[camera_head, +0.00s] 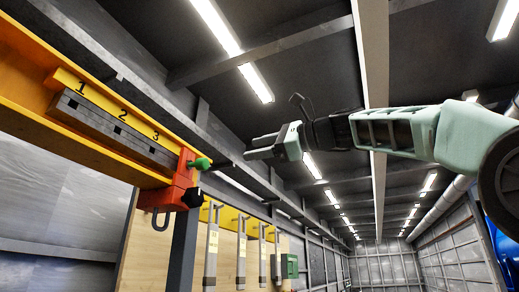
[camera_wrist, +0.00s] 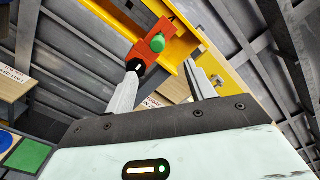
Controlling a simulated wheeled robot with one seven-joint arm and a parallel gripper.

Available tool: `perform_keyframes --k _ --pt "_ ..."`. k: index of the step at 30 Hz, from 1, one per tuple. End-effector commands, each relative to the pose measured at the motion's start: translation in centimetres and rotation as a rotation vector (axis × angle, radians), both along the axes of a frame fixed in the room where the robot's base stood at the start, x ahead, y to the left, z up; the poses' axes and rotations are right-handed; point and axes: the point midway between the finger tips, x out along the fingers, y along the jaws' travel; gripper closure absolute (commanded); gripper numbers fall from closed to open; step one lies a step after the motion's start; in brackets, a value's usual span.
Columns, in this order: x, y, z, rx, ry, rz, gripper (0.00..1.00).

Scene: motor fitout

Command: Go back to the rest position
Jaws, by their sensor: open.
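My gripper (camera_head: 262,148) is stretched out in mid-air at the middle of the head view, pointing left. In the wrist view my gripper (camera_wrist: 166,78) has its two fingers apart with nothing held between them. The orange-red block (camera_head: 177,187) with a green knob (camera_head: 200,163) and a hook below hangs at the end of a yellow rail, left of my gripper and apart from it. In the wrist view the orange-red block (camera_wrist: 148,45) and green knob (camera_wrist: 157,43) show beyond the fingertips.
The yellow beam (camera_head: 28,97) carries a grey strip (camera_head: 115,131) marked 1, 2, 3. Several grey handled tools hang on a wooden panel below, near a green box (camera_head: 289,266). Ceiling beams and lamps are overhead. The air around my arm looks clear.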

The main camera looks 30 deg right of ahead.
Motion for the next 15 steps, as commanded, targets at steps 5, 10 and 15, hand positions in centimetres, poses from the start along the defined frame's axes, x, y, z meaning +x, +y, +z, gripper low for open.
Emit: perform_keyframes --k 5,10,15 --pt "0.0 0.0 0.0 0.0 0.0 0.0 0.46" --pt "0.0 0.0 0.0 0.0 0.0 0.0 0.46" --pt "0.5 0.4 -1.1 -0.016 0.01 0.004 0.46"
